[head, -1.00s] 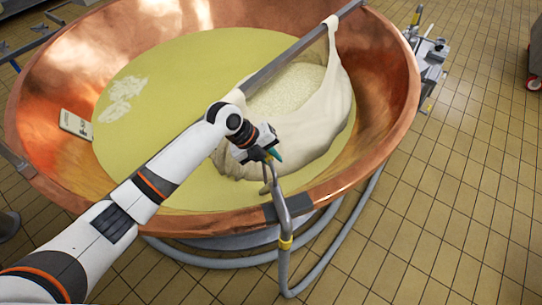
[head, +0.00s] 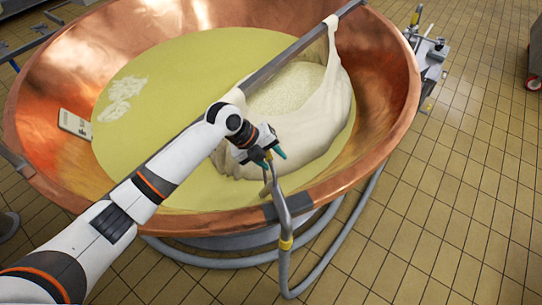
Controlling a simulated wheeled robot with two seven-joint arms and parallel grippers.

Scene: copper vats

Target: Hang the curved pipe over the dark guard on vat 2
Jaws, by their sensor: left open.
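The copper vat (head: 400,110) holds pale yellow liquid. The curved grey pipe (head: 282,215) hangs over the vat's near rim at the dark guard (head: 270,212). Its hooked upper end is inside the rim, and its lower part runs down outside, with a yellow band, to a grey hose. My left gripper (head: 272,160) is open just above the pipe's upper end, its teal fingertips spread. I cannot tell if a finger still touches the pipe. My right gripper is not in view.
A metal bar (head: 290,55) crosses the vat, with a white cloth (head: 335,110) of curd hung from it. A white tag (head: 75,124) is at the left inner wall. A metal fixture (head: 430,60) stands beside the vat at right. The tiled floor (head: 450,220) at right is clear.

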